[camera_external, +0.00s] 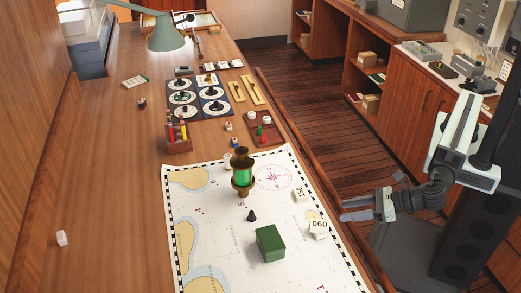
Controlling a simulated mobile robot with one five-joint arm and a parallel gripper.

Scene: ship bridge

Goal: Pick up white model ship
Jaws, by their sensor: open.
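I cannot clearly make out a white model ship. A small white object (62,238) stands alone on the desk at the far left; it is too small to tell its shape. Two white blocks with numbers, one marked 150 (299,194) and one marked 060 (318,228), lie on the right part of the chart. My gripper (345,210) is open and empty, pointing left at the desk's right edge. It is just right of the 060 block and far from the small white object.
The chart (225,265) holds a green lantern (243,175), a black pawn-like piece (251,216) and a green box (270,243). Behind it are a pencil holder (179,146), dials (183,97) and a lamp (166,36). The desk's left side is mostly clear.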

